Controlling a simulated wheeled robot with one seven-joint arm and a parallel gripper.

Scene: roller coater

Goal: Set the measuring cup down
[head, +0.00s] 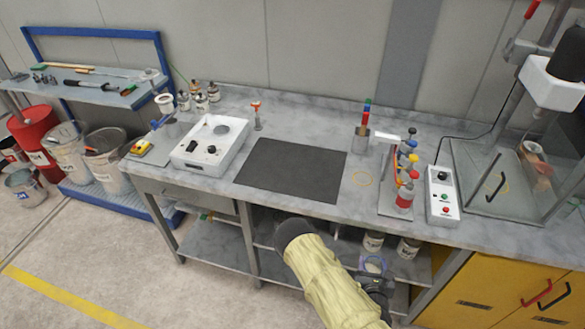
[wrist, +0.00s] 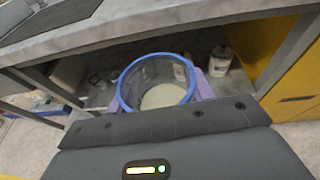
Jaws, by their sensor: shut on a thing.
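The measuring cup (wrist: 128,82) is a clear cup with a blue rim and a pale content, seen from above in the wrist view. My gripper (wrist: 160,93) is shut on it, with a purple finger on each side. In the head view my gripper (head: 374,266) is low in front of the bench's front edge, by the open lower shelf. The cup is small there and mostly hidden by my wrist and gripper. It appears roughly upright and apart from the bench top.

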